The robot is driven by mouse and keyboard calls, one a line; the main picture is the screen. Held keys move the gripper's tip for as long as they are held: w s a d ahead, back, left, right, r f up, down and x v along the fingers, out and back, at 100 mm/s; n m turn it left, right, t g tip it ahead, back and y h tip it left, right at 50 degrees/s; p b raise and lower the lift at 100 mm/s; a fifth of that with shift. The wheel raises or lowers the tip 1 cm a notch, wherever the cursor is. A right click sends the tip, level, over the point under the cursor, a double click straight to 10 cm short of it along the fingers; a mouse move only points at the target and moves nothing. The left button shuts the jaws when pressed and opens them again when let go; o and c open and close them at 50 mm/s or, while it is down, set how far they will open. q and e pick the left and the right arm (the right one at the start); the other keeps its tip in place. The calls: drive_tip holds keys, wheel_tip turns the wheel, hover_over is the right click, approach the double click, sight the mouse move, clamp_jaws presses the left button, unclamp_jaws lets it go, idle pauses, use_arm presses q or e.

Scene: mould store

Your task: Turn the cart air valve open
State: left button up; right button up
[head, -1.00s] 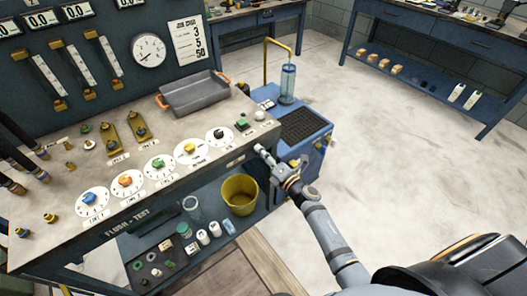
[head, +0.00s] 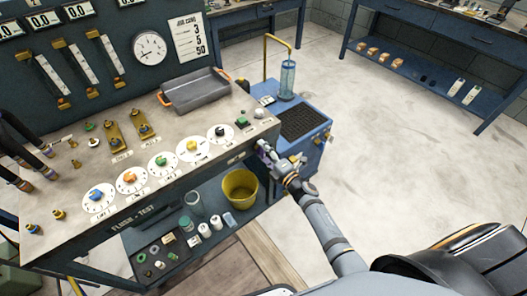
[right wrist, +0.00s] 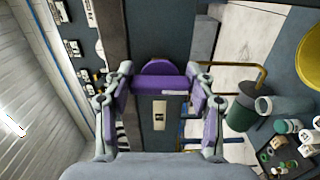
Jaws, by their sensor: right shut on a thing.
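My right gripper (head: 266,153) is at the right end of the bench's front edge, beside the blue cart. In the right wrist view its two fingers with purple pads (right wrist: 160,100) stand either side of a purple knob-like part (right wrist: 158,82) against the dark blue-grey bench front. The gripper is shut on this part; its pads meet its sides. A small pale label plate (right wrist: 160,115) is on the panel beside it. I cannot read whether the part is turned open or closed. The blue cart (head: 312,152) has a dark grille on top and brass fittings on its side.
The bench top (head: 95,163) carries several dial knobs, brass fittings and a grey tray (head: 195,92). A yellow bucket (head: 240,188) and jars are on the shelf below. A clear cylinder (head: 287,80) stands on the cart. The floor (head: 400,170) to the right is open.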

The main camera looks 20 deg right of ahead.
drive_tip(key=o, duration=1.2)
drive_tip(key=shift+s, duration=0.2)
drive_tip(key=v, duration=1.1)
drive_tip(key=shift+s+d, duration=0.15)
drive_tip(key=shift+s, duration=0.2)
